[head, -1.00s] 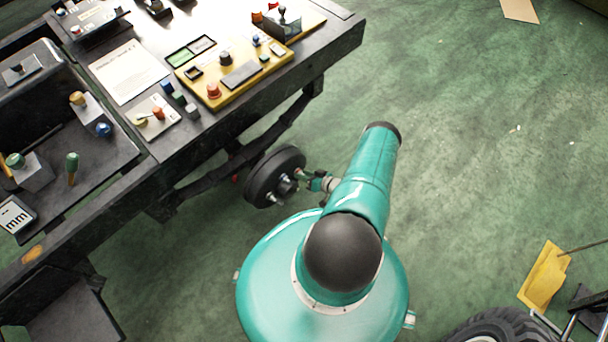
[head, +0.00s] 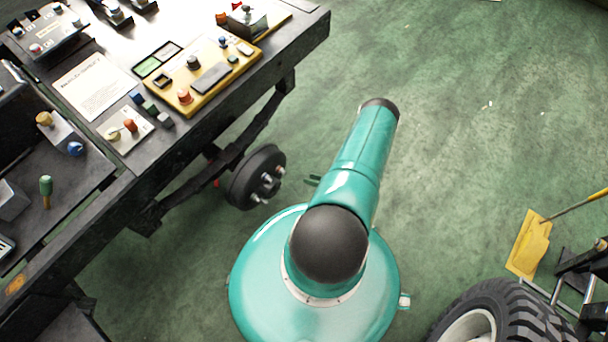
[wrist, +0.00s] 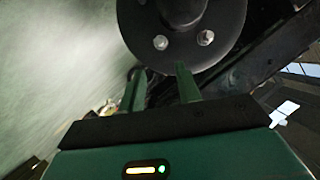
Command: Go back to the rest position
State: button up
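My gripper (wrist: 160,84) is in the lower middle of the wrist view. Its two green fingers stand apart with nothing between them. A dark round wheel hub (wrist: 218,48) with shiny studs fills the top of that view, just beyond the fingertips. In the head view the hub (head: 257,178) is mounted below the bench edge, left of my arm. I cannot tell from these views whether the fingers touch the hub.
A dark workbench (head: 228,105) with a yellow control panel (head: 213,75) stands at the upper left. A black tyre (head: 510,312) and a yellow plate (head: 529,245) are at the lower right. Green floor (head: 470,130) is open at the upper right.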

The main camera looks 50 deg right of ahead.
jog(key=shift+s, duration=0.2)
dwell(0.5)
